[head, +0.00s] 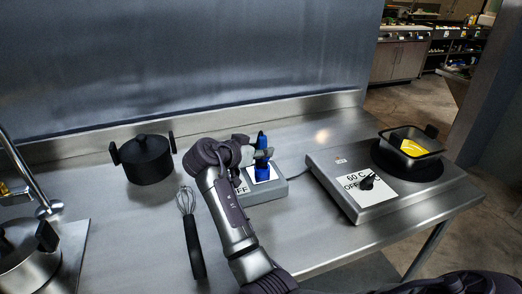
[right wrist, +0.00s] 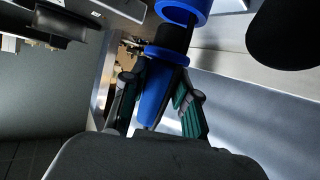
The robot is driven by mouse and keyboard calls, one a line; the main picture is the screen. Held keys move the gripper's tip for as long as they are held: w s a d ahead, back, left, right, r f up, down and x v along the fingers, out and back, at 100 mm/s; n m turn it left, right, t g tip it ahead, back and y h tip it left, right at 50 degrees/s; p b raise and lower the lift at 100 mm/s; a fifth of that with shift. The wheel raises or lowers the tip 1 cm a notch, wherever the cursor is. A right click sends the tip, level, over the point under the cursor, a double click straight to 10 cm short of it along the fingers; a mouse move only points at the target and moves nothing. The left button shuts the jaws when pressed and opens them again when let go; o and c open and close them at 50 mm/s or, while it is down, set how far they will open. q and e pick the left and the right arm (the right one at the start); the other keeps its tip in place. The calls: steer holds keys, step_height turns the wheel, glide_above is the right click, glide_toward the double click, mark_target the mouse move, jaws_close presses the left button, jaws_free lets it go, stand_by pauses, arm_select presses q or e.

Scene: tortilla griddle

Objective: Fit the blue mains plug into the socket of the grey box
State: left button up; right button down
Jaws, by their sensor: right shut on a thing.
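The blue mains plug (head: 262,141) stands roughly upright over the grey box (head: 272,193) in the head view. My right gripper (head: 261,155) is shut around the plug. In the right wrist view the plug's blue body (right wrist: 155,88) lies between the two fingers (right wrist: 155,103), with a black section beyond it. A blue ring (right wrist: 185,10) shows past the black section. The gripper hides much of the box's socket area, and I cannot tell whether the plug is seated or just above it. My left gripper is not in view.
A hotplate (head: 338,186) with a dial and a pan (head: 428,146) holding something yellow stands to the right. A black lidded pot (head: 147,160) and a whisk (head: 193,232) are on the left. Another pot (head: 28,262) is at lower left. The steel counter is clear behind the box.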

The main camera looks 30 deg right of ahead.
mark_target(261, 136)
steer(key=shift+f, duration=0.15)
steer(key=shift+f+b, duration=0.3)
steer(key=shift+b, duration=0.1)
steer(key=shift+f+b, duration=0.9)
steer(key=shift+f, duration=0.25)
steer(key=c, duration=0.8)
jaws_free()
steer(key=shift+f, duration=0.1)
step_height(261, 136, up, 10)
steer(key=shift+r, duration=0.2)
